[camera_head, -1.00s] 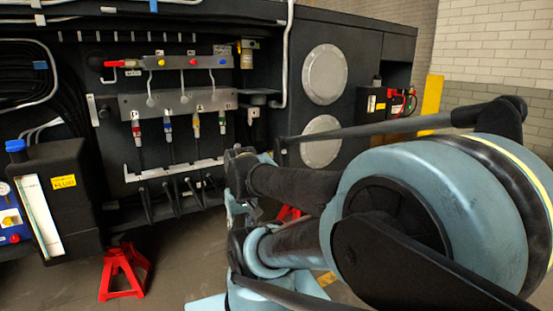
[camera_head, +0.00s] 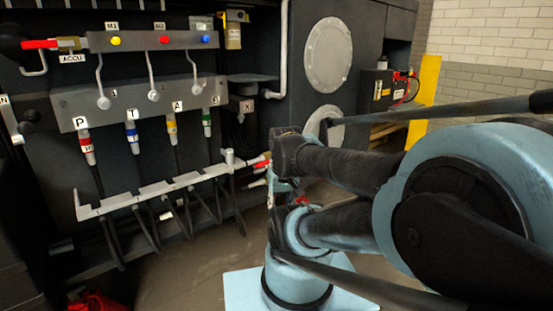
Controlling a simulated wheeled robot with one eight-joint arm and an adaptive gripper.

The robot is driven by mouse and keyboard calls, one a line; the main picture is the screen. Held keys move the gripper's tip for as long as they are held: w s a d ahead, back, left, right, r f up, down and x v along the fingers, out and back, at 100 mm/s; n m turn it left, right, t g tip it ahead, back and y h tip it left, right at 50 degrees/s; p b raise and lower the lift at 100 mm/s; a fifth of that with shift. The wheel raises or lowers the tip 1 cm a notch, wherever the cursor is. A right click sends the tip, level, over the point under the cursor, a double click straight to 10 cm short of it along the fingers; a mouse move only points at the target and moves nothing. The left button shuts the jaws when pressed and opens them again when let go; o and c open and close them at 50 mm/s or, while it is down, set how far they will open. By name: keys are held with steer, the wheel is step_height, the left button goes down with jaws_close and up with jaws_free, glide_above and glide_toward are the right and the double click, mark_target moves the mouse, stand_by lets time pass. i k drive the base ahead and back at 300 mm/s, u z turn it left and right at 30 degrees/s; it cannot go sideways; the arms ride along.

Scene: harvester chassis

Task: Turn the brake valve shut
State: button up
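No valve here is legibly marked as the brake valve, so I cannot tell which one it is. A red-handled valve (camera_head: 40,44) with a brass body and an ACCU label is at the upper left of the dark panel. Its handle lies roughly level. Small red and orange parts (camera_head: 262,160) show beside my arm, partly hidden, and I cannot make out what they are. My light-blue and black arm fills the right side. My gripper is not recognisable in view, so its opening and contact cannot be seen.
A grey manifold (camera_head: 150,98) carries several levers and coloured hose couplings. A pale slotted rack (camera_head: 150,192) juts out below it. A yellow post (camera_head: 424,95) and a dark box (camera_head: 384,88) with a red device are at right. The floor below the panel is partly clear.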

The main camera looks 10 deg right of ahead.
mark_target(264, 164)
steer(key=z, duration=0.1)
steer(key=i, duration=1.15)
steer(key=z, duration=0.8)
steer(key=k, duration=0.95)
steer(key=u, duration=0.55)
